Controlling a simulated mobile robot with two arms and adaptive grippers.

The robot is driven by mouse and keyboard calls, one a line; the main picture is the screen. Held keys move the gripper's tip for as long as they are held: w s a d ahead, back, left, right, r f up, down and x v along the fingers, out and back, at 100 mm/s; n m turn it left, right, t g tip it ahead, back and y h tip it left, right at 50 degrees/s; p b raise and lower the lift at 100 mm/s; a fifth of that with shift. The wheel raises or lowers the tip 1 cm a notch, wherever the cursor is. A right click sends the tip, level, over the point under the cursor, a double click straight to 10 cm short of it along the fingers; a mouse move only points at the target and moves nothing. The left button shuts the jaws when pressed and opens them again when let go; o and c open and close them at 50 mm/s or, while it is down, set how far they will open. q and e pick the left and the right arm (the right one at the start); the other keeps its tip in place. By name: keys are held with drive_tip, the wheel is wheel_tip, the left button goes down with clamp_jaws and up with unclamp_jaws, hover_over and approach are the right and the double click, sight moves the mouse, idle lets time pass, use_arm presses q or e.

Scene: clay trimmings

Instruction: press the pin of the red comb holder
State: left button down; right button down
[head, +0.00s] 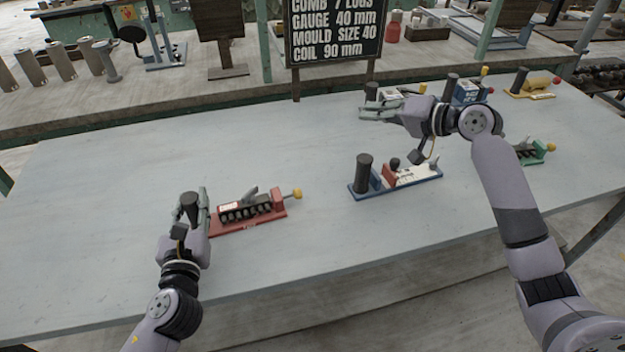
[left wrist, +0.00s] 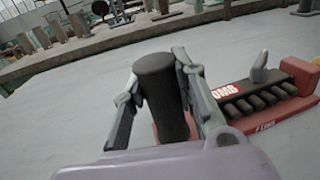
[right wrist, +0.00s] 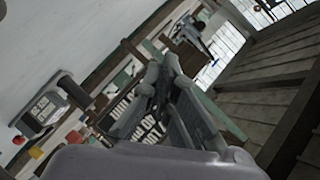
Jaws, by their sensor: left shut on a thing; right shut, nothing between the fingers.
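The red comb holder (head: 262,222) sits on the table at the left, with a row of black teeth, a grey lever and a yellow-tipped pin (head: 297,193) sticking out at its right end. My left gripper (head: 190,205) is shut on the dark upright handle (left wrist: 160,85) at the holder's left end, a finger on each side. My right gripper (head: 368,112) is shut and empty at the back of the table, well away from the red holder; its closed fingers show in the right wrist view (right wrist: 155,85).
A blue-based holder (head: 405,184) stands mid-table. A green one (head: 535,154) is at the right, partly behind my right arm. Blue (head: 470,92) and yellow (head: 532,86) devices stand at the back right. A dark sign (head: 333,30) stands behind the table. The table's front left is clear.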

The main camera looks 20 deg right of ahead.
sight(298, 193)
use_arm(q)
drive_tip(key=shift+f, duration=0.3)
use_arm(e)
drive_tip(key=s+a+f+n+g+h, duration=0.2)
drive_tip(key=s+a+f+n+g, duration=0.2)
drive_tip(key=s+a+n+g, duration=0.3)
drive_tip(key=shift+s+a+f+n+g, duration=0.35)
drive_tip(key=shift+a+n, duration=0.25)
drive_tip(key=shift+a, duration=0.9)
drive_tip(key=x, duration=1)
